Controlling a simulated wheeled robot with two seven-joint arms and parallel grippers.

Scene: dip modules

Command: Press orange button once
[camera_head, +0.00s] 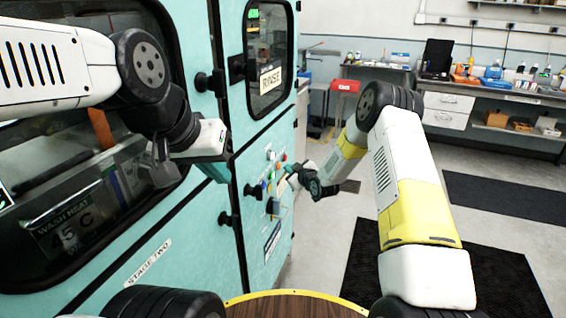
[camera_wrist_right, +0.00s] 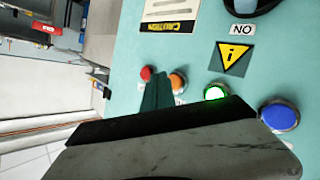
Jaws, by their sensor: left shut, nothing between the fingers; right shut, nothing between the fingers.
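The orange button (camera_wrist_right: 178,82) shows in the right wrist view on a teal panel (camera_wrist_right: 195,50), between a red button (camera_wrist_right: 146,73) and a white button with a lit green ring (camera_wrist_right: 216,92). My right gripper (camera_wrist_right: 157,92) is shut and empty. Its fingertips overlap the left edge of the orange button in that view; I cannot tell if they touch it. In the head view my right gripper (camera_head: 293,178) is at the panel's buttons, where the orange one is too small to make out. My left gripper (camera_head: 217,168) is shut and empty beside the teal cabinet front.
A blue button (camera_wrist_right: 279,116) sits right of the lit one. Black knobs (camera_head: 224,219) stick out from the cabinet (camera_head: 195,245). A wooden top with a yellow rim (camera_head: 290,304) is in front. Open floor with black mats (camera_head: 505,199) lies to the right.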

